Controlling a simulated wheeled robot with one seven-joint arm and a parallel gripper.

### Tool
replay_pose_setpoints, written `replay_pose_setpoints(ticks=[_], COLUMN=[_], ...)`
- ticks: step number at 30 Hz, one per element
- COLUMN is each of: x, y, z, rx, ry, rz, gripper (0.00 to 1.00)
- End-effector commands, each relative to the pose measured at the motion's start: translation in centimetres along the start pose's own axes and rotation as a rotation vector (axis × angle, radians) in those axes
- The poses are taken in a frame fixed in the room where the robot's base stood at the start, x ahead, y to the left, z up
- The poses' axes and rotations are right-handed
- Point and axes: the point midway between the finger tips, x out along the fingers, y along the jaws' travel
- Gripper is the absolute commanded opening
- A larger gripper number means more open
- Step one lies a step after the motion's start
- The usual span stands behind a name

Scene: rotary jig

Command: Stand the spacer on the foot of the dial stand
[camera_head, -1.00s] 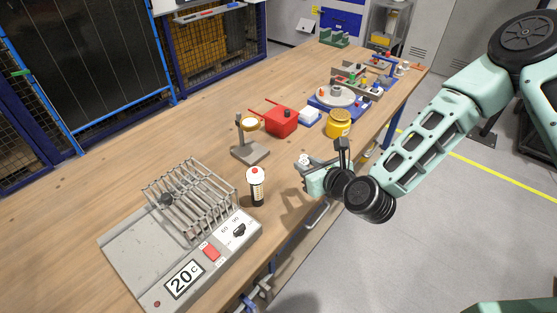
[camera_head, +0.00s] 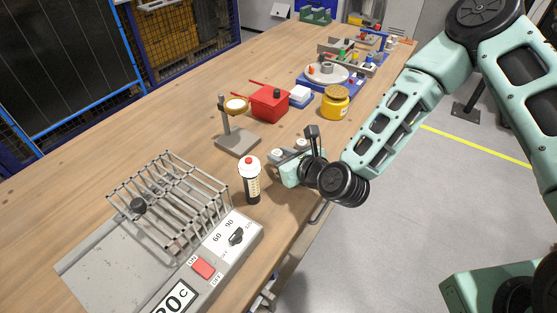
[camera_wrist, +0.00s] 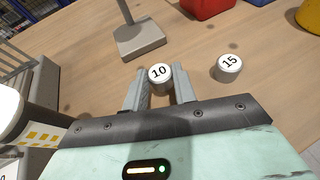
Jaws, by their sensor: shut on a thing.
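My gripper (camera_wrist: 161,88) is shut on a white-topped round spacer marked 10 (camera_wrist: 159,73), with one finger on each side of it. Whether the spacer touches the bench is hard to tell. A second spacer marked 15 (camera_wrist: 228,67) stands on the bench, to the right and apart from my gripper. The dial stand has a grey rectangular foot (camera_head: 237,143), an upright post and a round dial (camera_head: 236,105). Its foot (camera_wrist: 140,42) is bare in the wrist view, just beyond my gripper. In the head view my gripper (camera_head: 284,162) is right of and nearer than the foot.
A bottle with a red-tipped white cap (camera_head: 250,180) stands close left of my gripper. A wire rack on a heater plate (camera_head: 237,220) is further left. A red box (camera_head: 269,104) and a yellow jar (camera_head: 335,103) stand behind. Bare bench lies between gripper and foot.

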Motion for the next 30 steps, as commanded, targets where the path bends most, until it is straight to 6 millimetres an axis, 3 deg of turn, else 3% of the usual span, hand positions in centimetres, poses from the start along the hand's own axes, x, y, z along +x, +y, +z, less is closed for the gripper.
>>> replay_pose_setpoints(ticks=[14,30], x=[-0.1,3.9], y=[-0.1,1.4], z=[-0.2,1.4], rx=[0.005,0.000], ry=[0.000,-0.002], rz=[-0.002,0.000], gripper=[0.00,0.00])
